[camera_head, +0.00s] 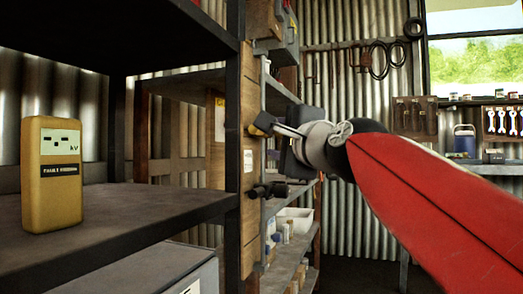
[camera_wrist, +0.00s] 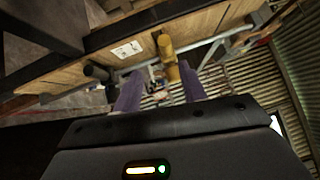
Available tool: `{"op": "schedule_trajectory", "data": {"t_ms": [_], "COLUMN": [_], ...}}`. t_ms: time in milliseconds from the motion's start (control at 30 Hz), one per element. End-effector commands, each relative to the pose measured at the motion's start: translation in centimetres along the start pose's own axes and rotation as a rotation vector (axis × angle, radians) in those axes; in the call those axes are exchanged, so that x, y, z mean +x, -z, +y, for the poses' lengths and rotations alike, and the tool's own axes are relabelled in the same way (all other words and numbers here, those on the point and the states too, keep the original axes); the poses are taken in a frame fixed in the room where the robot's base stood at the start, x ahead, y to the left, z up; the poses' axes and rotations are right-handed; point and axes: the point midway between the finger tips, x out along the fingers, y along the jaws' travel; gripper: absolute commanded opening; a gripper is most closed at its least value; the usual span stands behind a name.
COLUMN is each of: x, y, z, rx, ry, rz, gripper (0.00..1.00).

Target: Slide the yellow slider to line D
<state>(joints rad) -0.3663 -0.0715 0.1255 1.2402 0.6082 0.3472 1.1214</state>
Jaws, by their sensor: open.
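The yellow slider (camera_head: 265,120) shows as a small knob at the edge of the wooden post (camera_head: 232,150). In the wrist view the yellow slider (camera_wrist: 167,55) stands out from the wooden board like a peg, just ahead of the gap between my fingers. My gripper (camera_head: 278,129) is open beside the yellow slider; its two fingers also show in the wrist view (camera_wrist: 160,88). I cannot tell whether a finger touches the slider. A white label (camera_wrist: 127,48) is on the board, but its marks are too small to read. Line D cannot be made out.
A black knob (camera_head: 269,190) sticks out lower on the same post; it also shows in the wrist view (camera_wrist: 98,73). A yellow kV meter (camera_head: 51,175) stands on the dark shelf (camera_head: 140,218) at left. Shelves with a white bin (camera_head: 295,219) lie behind my gripper.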

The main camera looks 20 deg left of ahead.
Motion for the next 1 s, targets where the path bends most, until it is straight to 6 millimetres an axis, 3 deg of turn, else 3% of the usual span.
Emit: {"op": "schedule_trajectory", "data": {"t_ms": [167, 600, 967, 1000], "x": [1.4, 7.6, 8.2, 8.2], "y": [-0.5, -0.6, -0.5, -0.5], "z": [-0.9, -1.1, -1.0, -1.0], "rx": [0.049, 0.043, 0.042, 0.042], "ry": [0.029, 0.028, 0.029, 0.028], "rz": [-0.014, -0.013, -0.011, -0.011], "gripper": [0.41, 0.41, 0.41, 0.38]}}
